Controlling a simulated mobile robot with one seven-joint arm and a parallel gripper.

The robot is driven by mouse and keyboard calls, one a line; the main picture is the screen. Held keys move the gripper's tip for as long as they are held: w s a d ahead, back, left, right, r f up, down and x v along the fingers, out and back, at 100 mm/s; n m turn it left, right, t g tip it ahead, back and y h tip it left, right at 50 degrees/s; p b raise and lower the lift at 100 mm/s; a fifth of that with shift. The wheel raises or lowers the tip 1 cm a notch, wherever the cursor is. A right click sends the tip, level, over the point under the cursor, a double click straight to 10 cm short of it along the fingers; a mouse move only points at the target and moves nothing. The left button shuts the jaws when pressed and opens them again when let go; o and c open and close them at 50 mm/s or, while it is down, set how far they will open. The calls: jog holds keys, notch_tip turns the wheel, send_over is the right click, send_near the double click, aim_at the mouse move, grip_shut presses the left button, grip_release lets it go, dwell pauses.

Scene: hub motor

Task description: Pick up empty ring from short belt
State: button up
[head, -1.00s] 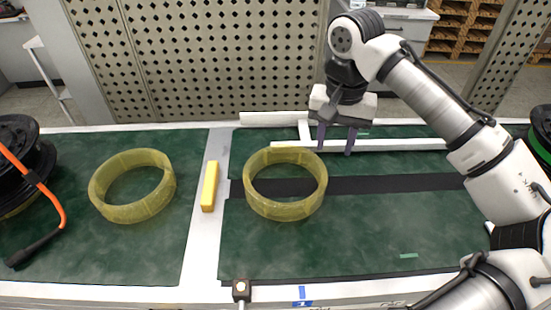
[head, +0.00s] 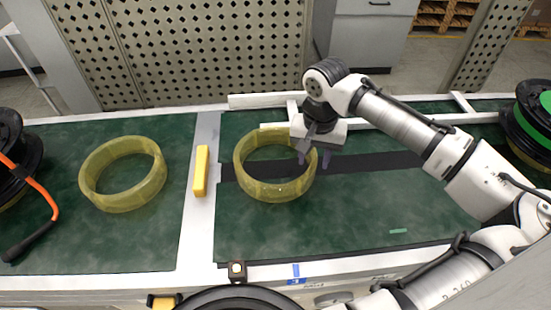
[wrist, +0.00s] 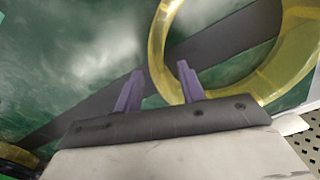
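A translucent yellow ring (head: 275,192) lies flat on the right green belt (head: 350,220), across its dark stripe. A similar ring (head: 122,200) lies on the left green belt (head: 90,245). Both look empty. My gripper (head: 313,160) is at the right-hand rim of the right ring, fingers pointing down. In the wrist view, my gripper (wrist: 160,72) is open, with two purple fingers apart. The wall of the near ring (wrist: 157,45) passes through the gap between them, close to the right finger. I cannot tell whether the fingertips are above the rim or beside it.
A yellow block (head: 201,170) stands on the pale divider between the belts. Black spools stand at the far left (head: 30,150) and far right (head: 520,140), with an orange cable at the left. A perforated panel (head: 180,50) rises behind. The right belt's front is clear.

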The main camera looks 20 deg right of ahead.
notch_tip(320, 180, down, 2)
jog(key=shift+f, duration=0.1)
grip_shut()
dwell(0.5)
